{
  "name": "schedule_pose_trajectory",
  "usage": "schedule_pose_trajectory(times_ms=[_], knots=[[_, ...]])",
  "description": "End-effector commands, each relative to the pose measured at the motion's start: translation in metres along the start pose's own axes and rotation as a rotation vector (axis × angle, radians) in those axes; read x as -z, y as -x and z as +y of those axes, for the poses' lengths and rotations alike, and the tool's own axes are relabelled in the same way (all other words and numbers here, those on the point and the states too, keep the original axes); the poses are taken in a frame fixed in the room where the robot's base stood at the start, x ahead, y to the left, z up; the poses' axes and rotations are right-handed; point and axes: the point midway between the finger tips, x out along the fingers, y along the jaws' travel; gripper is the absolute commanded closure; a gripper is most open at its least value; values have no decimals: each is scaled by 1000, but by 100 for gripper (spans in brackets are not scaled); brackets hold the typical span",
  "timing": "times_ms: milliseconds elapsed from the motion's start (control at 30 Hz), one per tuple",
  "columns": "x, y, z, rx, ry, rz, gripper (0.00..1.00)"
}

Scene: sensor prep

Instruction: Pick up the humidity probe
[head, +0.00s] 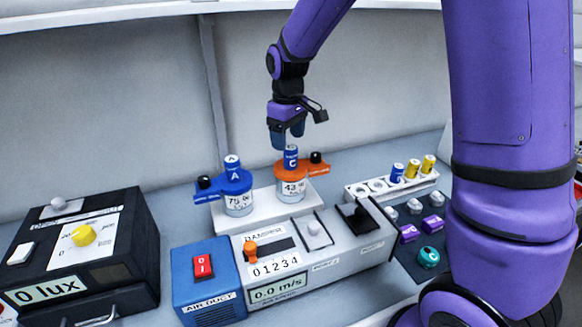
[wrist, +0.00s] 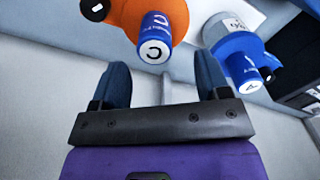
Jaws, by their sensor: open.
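Blue cylindrical probes stand in two jars: one marked C (head: 291,158) in the orange-collared jar (head: 292,190), and one marked A (head: 232,163) in the blue-collared jar (head: 238,204). Another blue cylinder (head: 397,172) stands in the white rack. I cannot read which is the humidity probe. My gripper (head: 287,140) is open and empty, pointing down just above probe C. In the wrist view, probe C (wrist: 154,40) lies beyond the gap between the open fingers of my gripper (wrist: 164,72), apart from both; probe A (wrist: 243,70) is to the right.
The white rack (head: 357,191) also holds yellow cylinders (head: 427,164). The air duct box (head: 207,284) and its damper panel (head: 270,250) stand in front of the jars. A black lux box (head: 135,228) is at left. Purple and teal parts lie at right (head: 428,257). A wall stands behind.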

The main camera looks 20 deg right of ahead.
Motion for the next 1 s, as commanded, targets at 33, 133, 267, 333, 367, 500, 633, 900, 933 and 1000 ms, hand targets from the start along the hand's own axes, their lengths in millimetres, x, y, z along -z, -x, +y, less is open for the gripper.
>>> schedule_pose_trajectory(times_ms=[33,133,267,333,367,500,633,900,933,1000], knots=[[0,-7,0,1,0,-3,31],[-1,-16,0,1,0,-2,31],[-1,-22,1,0,-1,-1,31],[-2,-28,2,0,-1,-2,31],[-2,-32,2,0,-2,-2,31],[-4,-53,6,1,-1,-3,31],[-4,-67,6,1,0,-1,31],[-4,-72,6,0,-1,0,31],[-4,-72,6,0,-1,0,31],[-4,-72,6,0,-1,0,42]])
